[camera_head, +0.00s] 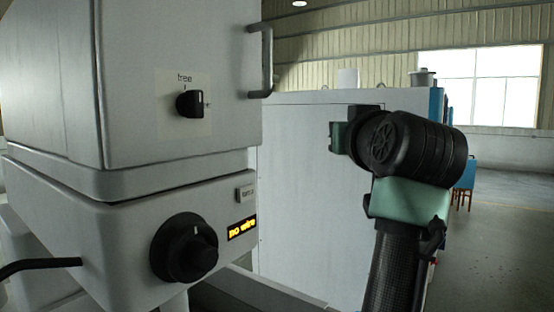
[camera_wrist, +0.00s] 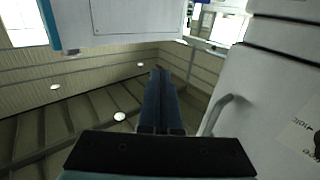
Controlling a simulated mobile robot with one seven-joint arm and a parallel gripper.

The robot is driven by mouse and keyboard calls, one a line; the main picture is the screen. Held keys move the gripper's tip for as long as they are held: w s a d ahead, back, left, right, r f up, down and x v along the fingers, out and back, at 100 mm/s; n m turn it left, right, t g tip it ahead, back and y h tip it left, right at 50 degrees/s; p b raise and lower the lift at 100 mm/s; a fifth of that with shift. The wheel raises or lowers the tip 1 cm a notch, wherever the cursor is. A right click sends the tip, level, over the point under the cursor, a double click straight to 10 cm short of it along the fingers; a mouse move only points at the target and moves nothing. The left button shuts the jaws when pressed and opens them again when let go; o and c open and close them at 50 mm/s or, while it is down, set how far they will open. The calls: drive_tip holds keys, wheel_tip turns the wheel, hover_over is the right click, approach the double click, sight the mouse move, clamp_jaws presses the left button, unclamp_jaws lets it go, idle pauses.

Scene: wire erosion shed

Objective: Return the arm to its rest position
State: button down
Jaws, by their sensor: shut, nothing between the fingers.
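My gripper (camera_wrist: 158,74) shows in the wrist view as two dark blue fingers lying side by side, shut with nothing between them. The fingers stand in open air and touch nothing. In the head view my arm rises at the right, bent at a black joint, in front of a large white cabinet (camera_head: 300,190). The fingers cannot be made out in that view. The cabinet seems to show also at the top of the wrist view (camera_wrist: 135,20).
A grey machine (camera_head: 60,90) fills the left, with a bar handle (camera_head: 268,60), a switch marked "free" (camera_head: 190,103), a large black knob (camera_head: 184,248) and a lit "no wire" display (camera_head: 242,229). Its handle also shows in the wrist view (camera_wrist: 215,112). Open floor (camera_head: 510,190) lies far right.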

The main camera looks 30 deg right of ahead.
drive_tip(key=s+a+n+t+y+b, duration=0.15)
drive_tip(key=a+t, duration=0.45)
drive_tip(key=a, duration=1.3)
drive_tip(key=s+a+n+t+y, duration=0.2)
drive_tip(key=s+a+y, duration=0.1)
drive_tip(key=s+a, duration=0.3)
drive_tip(key=s+a+r+n+t+y+b, duration=0.1)
drive_tip(key=s+a+n+t+y, duration=0.1)
drive_tip(key=s+a, duration=0.4)
drive_tip(key=a+t+y, duration=0.1)
drive_tip(key=a, duration=0.4)
drive_tip(key=shift+s+r+y, duration=0.15)
drive_tip(key=shift+s+y, duration=0.05)
drive_tip(key=shift+y, duration=0.15)
